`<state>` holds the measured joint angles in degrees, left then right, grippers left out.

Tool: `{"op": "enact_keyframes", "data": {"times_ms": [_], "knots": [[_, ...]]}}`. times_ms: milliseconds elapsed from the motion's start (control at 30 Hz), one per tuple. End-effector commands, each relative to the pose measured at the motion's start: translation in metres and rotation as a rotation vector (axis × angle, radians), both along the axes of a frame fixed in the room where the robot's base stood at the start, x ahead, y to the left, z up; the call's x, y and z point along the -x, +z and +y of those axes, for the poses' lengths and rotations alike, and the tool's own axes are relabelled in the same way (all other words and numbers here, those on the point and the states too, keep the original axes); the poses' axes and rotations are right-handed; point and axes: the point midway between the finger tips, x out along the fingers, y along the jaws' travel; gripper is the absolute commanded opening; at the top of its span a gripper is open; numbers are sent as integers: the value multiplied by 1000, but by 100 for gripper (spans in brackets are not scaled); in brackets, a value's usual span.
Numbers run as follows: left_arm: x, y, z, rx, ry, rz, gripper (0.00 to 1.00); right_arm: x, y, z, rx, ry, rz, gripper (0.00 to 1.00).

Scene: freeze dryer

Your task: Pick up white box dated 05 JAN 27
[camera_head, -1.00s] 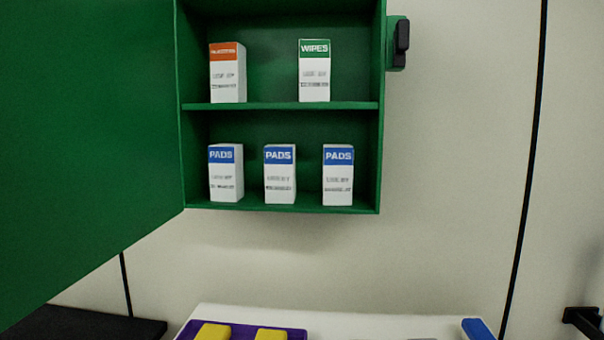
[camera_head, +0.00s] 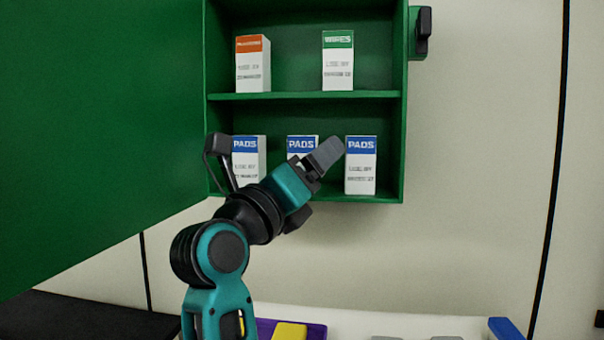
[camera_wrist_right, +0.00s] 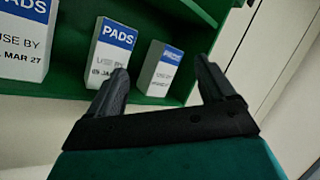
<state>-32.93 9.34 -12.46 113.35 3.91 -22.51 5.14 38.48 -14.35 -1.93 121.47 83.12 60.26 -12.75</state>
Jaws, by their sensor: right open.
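Three white boxes with blue PADS tops stand on the lower shelf: a left box (camera_head: 249,160), a middle box (camera_head: 301,147) and a right box (camera_head: 361,165). In the right wrist view, the left box (camera_wrist_right: 25,40) reads MAR 27. The middle box (camera_wrist_right: 111,50) seems to read JAN, partly covered by a finger. The right box's (camera_wrist_right: 160,70) date is illegible there. My right gripper (camera_head: 316,158) is open and empty in front of the middle box, covering much of it. Its fingers (camera_wrist_right: 162,75) also show in the right wrist view. My left gripper is out of view.
The green cabinet (camera_head: 305,97) has its door (camera_head: 100,130) open at the left. A red-topped box (camera_head: 253,65) and a green-topped WIPES box (camera_head: 338,62) stand on the upper shelf. Below are a purple tray (camera_head: 316,331) and a white surface (camera_head: 400,322).

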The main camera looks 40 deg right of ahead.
Motion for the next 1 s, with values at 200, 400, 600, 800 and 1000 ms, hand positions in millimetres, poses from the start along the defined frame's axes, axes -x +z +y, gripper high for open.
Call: {"op": "enact_keyframes", "data": {"times_ms": [200,400,600,800,1000], "knots": [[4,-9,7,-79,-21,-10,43,4,22,8,-431,331,-289,83],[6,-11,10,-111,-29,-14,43,1,36,24,-565,506,-364,83],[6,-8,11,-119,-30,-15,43,-14,39,10,-584,530,-368,83],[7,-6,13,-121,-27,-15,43,-37,40,-18,-579,527,-367,83],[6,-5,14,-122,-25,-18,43,-49,39,-32,-578,528,-369,83]]}}
